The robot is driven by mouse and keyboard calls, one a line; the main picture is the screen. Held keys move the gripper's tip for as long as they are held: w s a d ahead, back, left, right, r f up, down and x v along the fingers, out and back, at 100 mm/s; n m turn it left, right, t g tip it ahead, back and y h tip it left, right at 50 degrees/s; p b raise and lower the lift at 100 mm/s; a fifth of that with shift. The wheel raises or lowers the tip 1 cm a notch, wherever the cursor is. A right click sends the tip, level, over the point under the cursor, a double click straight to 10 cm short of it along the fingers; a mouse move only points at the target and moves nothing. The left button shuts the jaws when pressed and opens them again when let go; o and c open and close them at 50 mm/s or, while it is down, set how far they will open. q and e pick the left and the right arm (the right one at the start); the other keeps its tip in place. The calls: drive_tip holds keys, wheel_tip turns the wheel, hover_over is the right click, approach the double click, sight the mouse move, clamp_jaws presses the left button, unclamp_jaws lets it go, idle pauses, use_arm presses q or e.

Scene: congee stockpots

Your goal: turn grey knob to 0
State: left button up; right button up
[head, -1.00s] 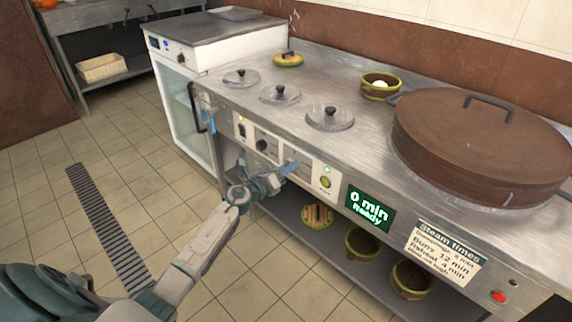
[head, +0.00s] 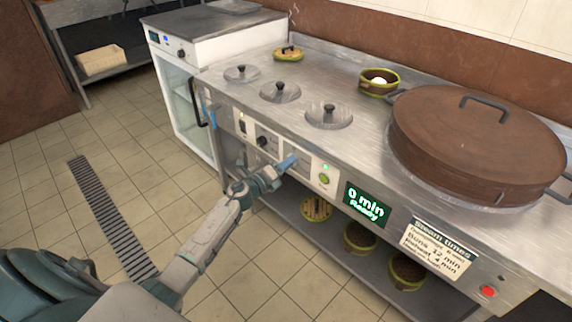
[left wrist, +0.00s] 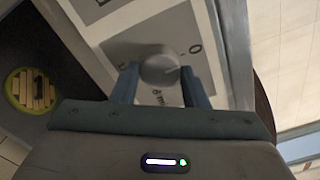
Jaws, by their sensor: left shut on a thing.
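The grey knob (left wrist: 158,66) sits on the light front panel of the steel counter, and the left wrist view shows it between my fingers. A thin line on the knob points to the right side, below the printed 0 (left wrist: 195,47); print ending in "min" lies beneath the knob. My left gripper (left wrist: 160,84) is shut on the knob, one finger on each side. In the head view my left gripper (head: 287,163) reaches the panel and hides the knob. The green display (head: 367,201) reads "0 min Ready". My right gripper is in neither view.
Lidded pots (head: 280,91) and a big brown lid (head: 478,140) are on the counter. Baskets (head: 361,238) stand on the shelf below.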

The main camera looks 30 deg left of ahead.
use_arm(q)
drive_tip(key=o, duration=1)
drive_tip(key=shift+c, duration=0.2)
drive_tip(key=shift+s+a, duration=0.1)
drive_tip(key=b+v, duration=0.1)
drive_tip(key=v, duration=0.9)
drive_tip(key=shift+s, duration=0.3)
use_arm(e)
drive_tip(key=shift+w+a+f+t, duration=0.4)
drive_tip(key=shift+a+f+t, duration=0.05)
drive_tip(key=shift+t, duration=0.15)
